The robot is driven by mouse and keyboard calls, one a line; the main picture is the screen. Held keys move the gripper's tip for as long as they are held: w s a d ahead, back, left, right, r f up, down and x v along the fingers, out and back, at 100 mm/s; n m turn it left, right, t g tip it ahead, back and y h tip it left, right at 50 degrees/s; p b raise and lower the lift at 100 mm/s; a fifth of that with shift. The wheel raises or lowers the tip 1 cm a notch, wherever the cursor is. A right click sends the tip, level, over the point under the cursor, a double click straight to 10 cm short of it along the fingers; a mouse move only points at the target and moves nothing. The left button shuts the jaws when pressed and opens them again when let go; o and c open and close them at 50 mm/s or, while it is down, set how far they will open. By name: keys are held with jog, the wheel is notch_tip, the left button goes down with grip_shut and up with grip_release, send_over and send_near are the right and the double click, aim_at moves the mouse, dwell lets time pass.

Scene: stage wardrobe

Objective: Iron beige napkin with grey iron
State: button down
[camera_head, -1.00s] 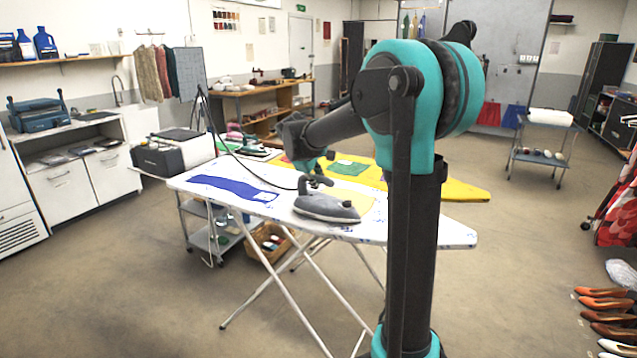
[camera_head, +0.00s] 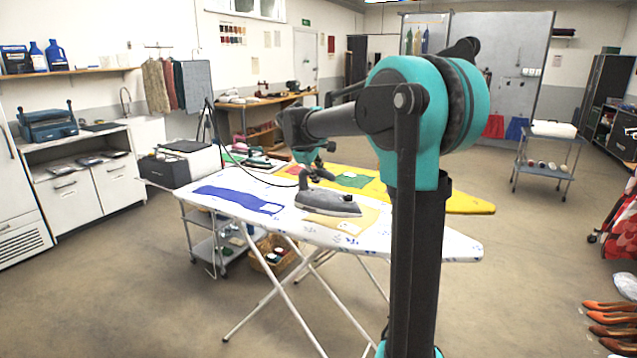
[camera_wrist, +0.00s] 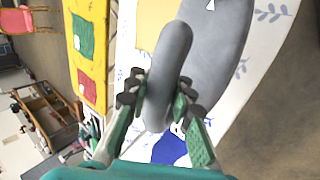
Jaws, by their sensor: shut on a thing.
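The grey iron (camera_head: 328,203) rests on or just over the white patterned ironing board (camera_head: 420,243) in the head view; I cannot tell whether its sole touches. My gripper (camera_head: 316,175) is shut on the iron's handle. In the wrist view, the green-padded fingers of my gripper (camera_wrist: 160,104) close around the end of the grey iron's handle (camera_wrist: 166,60). The beige napkin (camera_head: 352,233) lies on the board, partly under and to the right of the iron. It also shows in the wrist view (camera_wrist: 150,28); the iron hides part of it.
A blue cloth (camera_head: 237,198) lies on the board's left part. A yellow board (camera_head: 468,203) behind carries a green cloth (camera_head: 352,180). A black cable runs from the iron toward the left. A trolley (camera_head: 212,247) and a basket (camera_head: 276,262) stand below.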

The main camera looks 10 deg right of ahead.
jog(key=shift+r, duration=1.4)
